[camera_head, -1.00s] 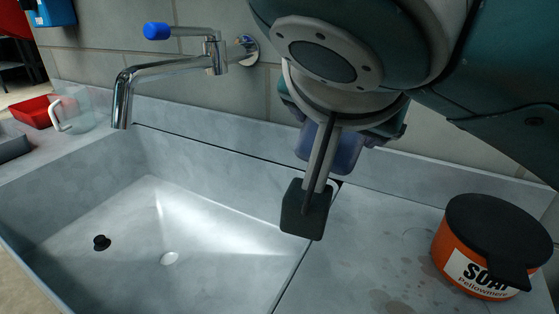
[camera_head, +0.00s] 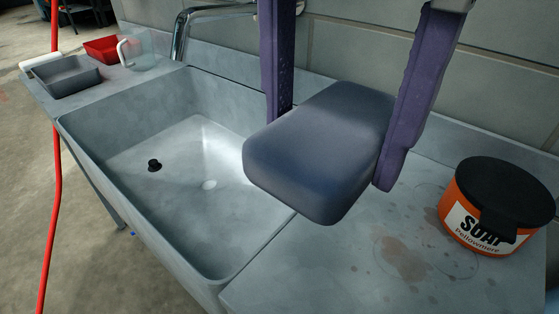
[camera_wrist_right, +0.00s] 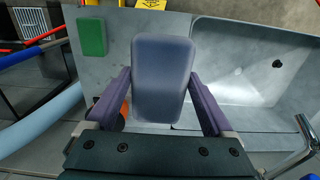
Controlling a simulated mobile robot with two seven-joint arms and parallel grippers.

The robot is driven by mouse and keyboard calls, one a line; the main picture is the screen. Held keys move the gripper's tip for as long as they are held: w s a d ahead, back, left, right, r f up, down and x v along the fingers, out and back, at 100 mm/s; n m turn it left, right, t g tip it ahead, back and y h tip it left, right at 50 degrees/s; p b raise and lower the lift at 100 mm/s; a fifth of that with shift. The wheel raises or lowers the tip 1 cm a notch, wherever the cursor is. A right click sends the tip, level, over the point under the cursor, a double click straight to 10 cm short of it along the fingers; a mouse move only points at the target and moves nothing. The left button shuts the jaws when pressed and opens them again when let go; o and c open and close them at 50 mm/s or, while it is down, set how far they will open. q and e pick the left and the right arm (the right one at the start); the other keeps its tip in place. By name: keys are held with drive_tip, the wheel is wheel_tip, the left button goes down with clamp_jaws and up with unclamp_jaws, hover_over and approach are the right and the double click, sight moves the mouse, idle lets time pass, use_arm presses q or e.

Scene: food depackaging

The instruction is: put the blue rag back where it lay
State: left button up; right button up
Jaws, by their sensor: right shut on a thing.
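The blue rag, a grey-blue rounded pad (camera_head: 315,150), is clamped between the two purple fingers of my right gripper (camera_head: 333,155). It appears raised over the right edge of the sink and the counter, with its broad face tilted. In the right wrist view, the rag (camera_wrist_right: 163,78) fills the space between the fingers, and both fingers touch its sides. The rag hides part of the counter and sink edge. My left gripper is in neither view.
The sink basin (camera_head: 190,150) is left of the rag. An orange soap tub (camera_head: 462,215) with a black lid stands right on the stained counter (camera_head: 350,275). A green pad (camera_wrist_right: 92,37) lies on the counter in the wrist view. A grey tray (camera_head: 72,78) and red tray (camera_head: 101,49) are far left.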

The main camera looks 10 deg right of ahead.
sight(307, 291)
wheel_tip(307, 291, down, 20)
drive_tip(key=b, duration=0.3)
drive_tip(key=shift+s+r, duration=0.15)
drive_tip(key=o, duration=0.9)
wheel_tip(307, 291, up, 12)
drive_tip(key=shift+d+r+p, duration=0.1)
drive_tip(key=shift+d+p, duration=0.05)
drive_tip(key=shift+p, duration=0.85)
